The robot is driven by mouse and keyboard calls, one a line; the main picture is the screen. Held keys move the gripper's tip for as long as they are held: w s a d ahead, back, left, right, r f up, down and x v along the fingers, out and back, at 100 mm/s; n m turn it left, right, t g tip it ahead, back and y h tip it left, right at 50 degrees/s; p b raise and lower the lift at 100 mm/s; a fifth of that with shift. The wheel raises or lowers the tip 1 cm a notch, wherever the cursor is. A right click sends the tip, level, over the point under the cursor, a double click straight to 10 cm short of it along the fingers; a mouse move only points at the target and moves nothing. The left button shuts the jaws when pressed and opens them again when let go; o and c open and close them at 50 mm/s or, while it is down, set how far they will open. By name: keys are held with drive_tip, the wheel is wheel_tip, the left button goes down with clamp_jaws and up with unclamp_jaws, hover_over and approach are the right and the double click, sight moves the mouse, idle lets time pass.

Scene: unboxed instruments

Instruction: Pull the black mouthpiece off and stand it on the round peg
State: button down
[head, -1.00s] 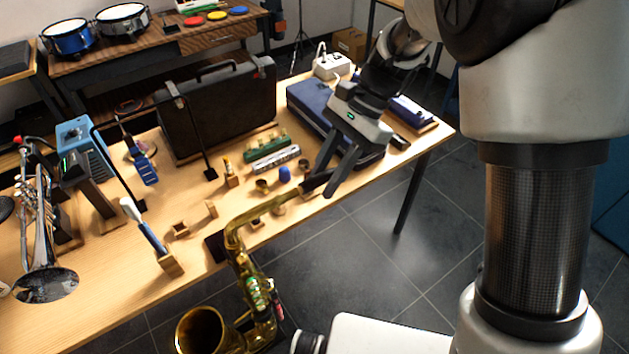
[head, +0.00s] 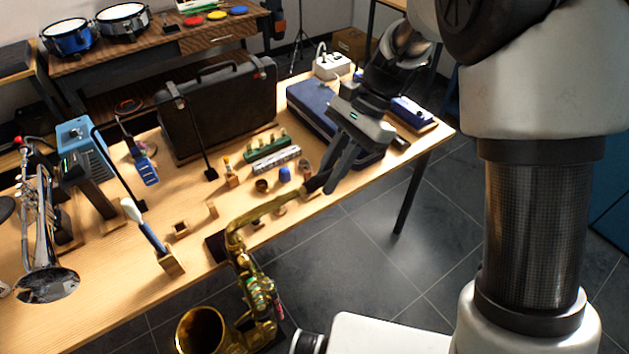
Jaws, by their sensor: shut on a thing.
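The black mouthpiece (head: 317,182) is at the upper end of the neck of a brass saxophone (head: 262,212), roughly in line with it. I cannot tell whether a gap has opened between mouthpiece and neck. My gripper (head: 333,184) points down over the table's front edge, its fingers shut on the mouthpiece and partly hiding it. The saxophone's bell hangs low in front of the table. I cannot identify the round peg with certainty; a small round wooden piece (head: 281,210) sits just behind the neck.
Small cups (head: 262,186), a blue piece (head: 285,174) and a harmonica (head: 278,160) stand close behind the neck. A blue case (head: 312,108) lies behind my gripper. A square wooden holder (head: 180,228) and a trumpet (head: 45,255) are to the left. Open floor lies right of the table.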

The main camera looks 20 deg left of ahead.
drive_tip(key=shift+w+d, duration=0.3)
drive_tip(key=shift+d, duration=0.05)
idle(0.3)
drive_tip(key=shift+w+d+p, duration=0.8)
drive_tip(key=shift+w+d, duration=0.5)
drive_tip(key=shift+w, duration=0.3)
